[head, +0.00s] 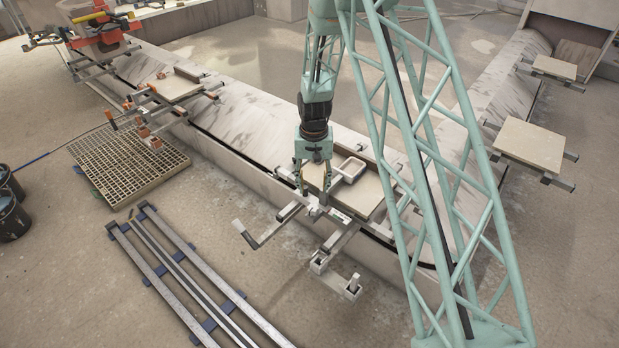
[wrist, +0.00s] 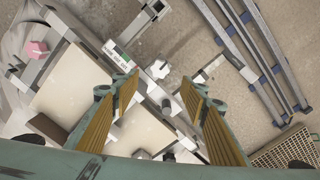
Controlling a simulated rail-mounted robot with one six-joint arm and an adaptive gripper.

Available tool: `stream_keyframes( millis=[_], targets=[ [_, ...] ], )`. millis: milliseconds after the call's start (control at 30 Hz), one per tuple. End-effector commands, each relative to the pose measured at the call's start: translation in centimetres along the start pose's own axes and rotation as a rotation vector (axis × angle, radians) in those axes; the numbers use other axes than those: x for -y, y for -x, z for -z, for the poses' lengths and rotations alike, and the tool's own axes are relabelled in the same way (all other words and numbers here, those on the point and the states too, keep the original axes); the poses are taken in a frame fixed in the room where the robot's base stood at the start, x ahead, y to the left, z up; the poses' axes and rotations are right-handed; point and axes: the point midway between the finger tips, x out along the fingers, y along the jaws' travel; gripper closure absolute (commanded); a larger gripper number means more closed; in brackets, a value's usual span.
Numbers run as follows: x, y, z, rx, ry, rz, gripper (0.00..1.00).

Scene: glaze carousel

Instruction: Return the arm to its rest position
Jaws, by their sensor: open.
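My gripper (head: 316,186) hangs pointing down over the near station of the carousel, in the middle of the head view. In the wrist view its two ribbed, yellow-brown fingers (wrist: 160,84) stand wide apart with nothing held between them. Below it are the station's metal frame (head: 338,240) and its pale board (head: 368,198). The board shows in the wrist view (wrist: 75,90) to the left of the fingers. Whether the fingertips touch the frame is hard to tell.
A curved concrete trough (head: 250,115) runs behind the station. Other boards (head: 528,145) stand at the right. Orange clamps (head: 150,110) and a floor grate (head: 128,165) are at the left. Metal rails (head: 185,270) lie on the floor in front; dark buckets (head: 12,215) stand at the left edge.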

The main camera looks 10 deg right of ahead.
Motion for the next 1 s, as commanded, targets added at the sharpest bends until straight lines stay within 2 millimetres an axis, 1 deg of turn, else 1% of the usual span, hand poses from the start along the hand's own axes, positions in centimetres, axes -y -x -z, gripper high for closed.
stream_keyframes(
  millis=[267, 367, 467, 667, 1000],
  targets=[
    [0.0, 0.2, 0.0, -0.001, 0.001, 0.000, 0.60],
    [0.0, 0.8, 0.0, -0.004, 0.002, 0.001, 0.60],
    [0.0, 1.8, -0.1, -0.007, 0.005, 0.002, 0.60],
    [-0.2, 5.2, -0.6, -0.020, 0.014, 0.005, 0.60],
    [-0.6, 12.2, -2.2, -0.046, 0.033, 0.011, 0.60]
  ],
)
